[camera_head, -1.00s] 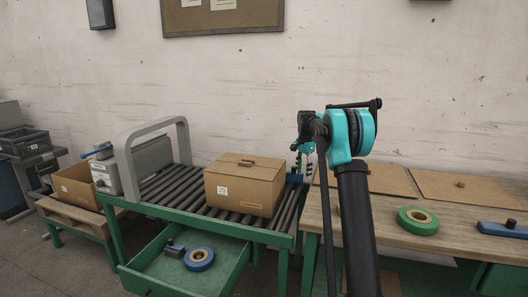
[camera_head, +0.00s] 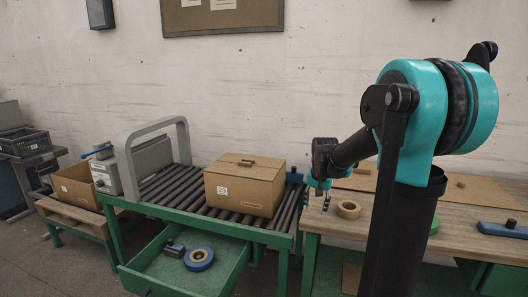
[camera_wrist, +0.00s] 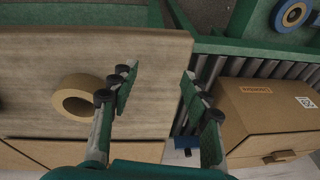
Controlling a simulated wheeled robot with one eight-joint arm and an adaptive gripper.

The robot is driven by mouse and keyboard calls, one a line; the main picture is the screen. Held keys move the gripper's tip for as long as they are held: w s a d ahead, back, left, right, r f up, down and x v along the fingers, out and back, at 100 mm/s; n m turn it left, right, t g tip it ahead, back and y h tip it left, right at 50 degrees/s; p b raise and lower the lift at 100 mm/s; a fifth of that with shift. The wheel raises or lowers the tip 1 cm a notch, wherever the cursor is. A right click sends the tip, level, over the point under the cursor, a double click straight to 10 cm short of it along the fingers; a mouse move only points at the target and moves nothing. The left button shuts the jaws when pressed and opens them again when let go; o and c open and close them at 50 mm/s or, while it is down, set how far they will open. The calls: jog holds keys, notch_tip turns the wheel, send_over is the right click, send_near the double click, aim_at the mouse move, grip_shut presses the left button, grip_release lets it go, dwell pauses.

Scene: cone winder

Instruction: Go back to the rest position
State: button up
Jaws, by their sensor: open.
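My gripper (camera_head: 317,203) is open and empty at the left end of the wooden table (camera_head: 465,242), beside the roller conveyor. In the wrist view its two fingers (camera_wrist: 160,88) are spread apart with nothing between them. A tan tape roll (camera_head: 348,209) lies on the table just right of my gripper. It also shows left of the fingers in the wrist view (camera_wrist: 62,99), apart from them. My arm bends in front of the table and hides part of it.
A closed cardboard box (camera_head: 241,190) sits on the roller conveyor (camera_head: 180,193), left of my gripper. A grey arch (camera_head: 127,153) spans the rollers. An open green drawer (camera_head: 228,270) holds a blue tape roll (camera_head: 199,259). A blue bar (camera_head: 503,230) lies at the table's right.

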jog(key=s+f+n, duration=0.1)
jog(key=s+f, duration=0.2)
jog(key=s, duration=0.5)
jog(key=s+f+n+t, duration=0.1)
jog(key=s+f, duration=0.3)
jog(key=s, duration=0.4)
jog(key=s+f+n, duration=0.3)
jog(key=s, duration=0.5)
jog(key=shift+f+t, duration=0.3)
jog(key=shift+c, duration=0.4)
